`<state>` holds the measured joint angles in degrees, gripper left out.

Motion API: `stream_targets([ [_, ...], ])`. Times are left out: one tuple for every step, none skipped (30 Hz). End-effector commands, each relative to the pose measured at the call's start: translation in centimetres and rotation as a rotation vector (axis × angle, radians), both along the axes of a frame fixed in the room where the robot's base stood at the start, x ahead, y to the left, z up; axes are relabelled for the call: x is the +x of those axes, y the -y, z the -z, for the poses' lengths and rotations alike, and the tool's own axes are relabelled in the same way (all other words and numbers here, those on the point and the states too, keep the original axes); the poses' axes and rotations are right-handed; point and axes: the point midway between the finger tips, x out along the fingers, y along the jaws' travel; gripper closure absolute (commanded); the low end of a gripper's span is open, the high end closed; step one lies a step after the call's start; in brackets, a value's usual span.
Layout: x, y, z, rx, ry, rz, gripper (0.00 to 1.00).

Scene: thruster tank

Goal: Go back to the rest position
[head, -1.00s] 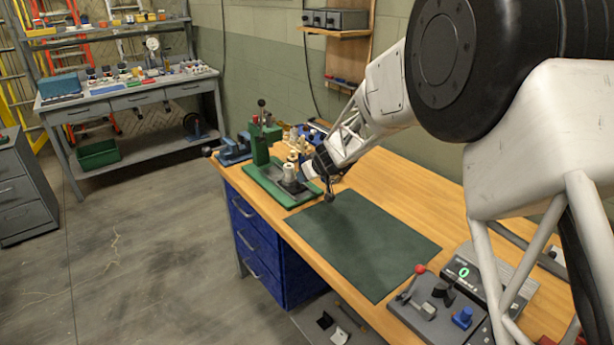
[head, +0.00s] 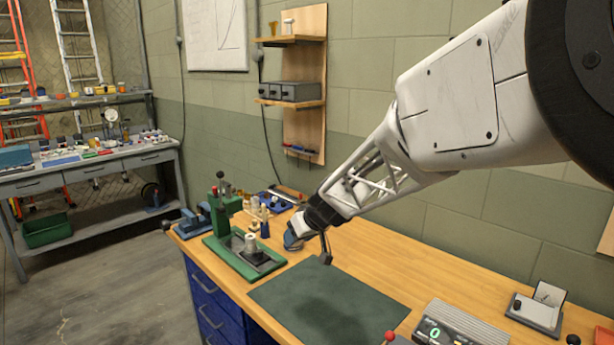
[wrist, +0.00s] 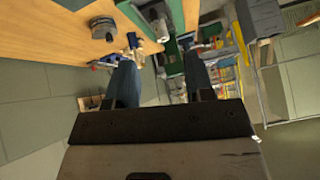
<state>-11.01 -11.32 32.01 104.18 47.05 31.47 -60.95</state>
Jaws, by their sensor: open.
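My gripper (head: 309,248) is above the wooden workbench (head: 400,268), near the far edge of the dark green mat (head: 325,303). In the wrist view its two blue-grey fingers (wrist: 160,75) stand apart with nothing held between them. In the head view the fingertips are small and partly hidden by the wrist. My white arm reaches in from the right side of the head view.
A green press (head: 228,225) stands left of my gripper, with a blue vise (head: 194,222) behind it. A display unit (head: 455,330) reading 0 and a small grey stand (head: 536,310) are at the right. A wall board (head: 308,90) with shelves rises behind.

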Motion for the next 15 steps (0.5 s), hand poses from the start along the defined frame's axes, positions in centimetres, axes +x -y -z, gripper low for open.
stream_targets([
  [-1.8, 1.2, -1.2, -0.004, -0.016, 0.017, 0.52],
  [-2.8, 1.8, -1.6, -0.006, -0.029, 0.027, 0.52],
  [-4.2, 2.7, -2.3, -0.011, -0.046, 0.040, 0.52],
  [-5.3, 3.3, -2.6, -0.015, -0.060, 0.051, 0.52],
  [-6.4, 3.9, -3.1, -0.019, -0.072, 0.063, 0.52],
  [-7.8, 4.8, -3.6, -0.025, -0.089, 0.079, 0.52],
  [-8.9, 5.4, -3.9, -0.030, -0.102, 0.091, 0.52],
  [-10.0, 6.0, -4.2, -0.036, -0.115, 0.105, 0.52],
  [-11.5, 6.8, -4.6, -0.044, -0.131, 0.123, 0.52],
  [-12.7, 7.4, -4.8, -0.050, -0.144, 0.136, 0.52],
  [-13.8, 8.0, -5.1, -0.056, -0.157, 0.152, 0.52],
  [-15.3, 8.8, -5.4, -0.065, -0.173, 0.173, 0.52],
  [-16.4, 9.4, -5.5, -0.072, -0.185, 0.188, 0.52],
  [-17.6, 10.0, -5.7, -0.081, -0.196, 0.204, 0.52],
  [-19.1, 10.8, -5.9, -0.091, -0.212, 0.227, 0.52],
])
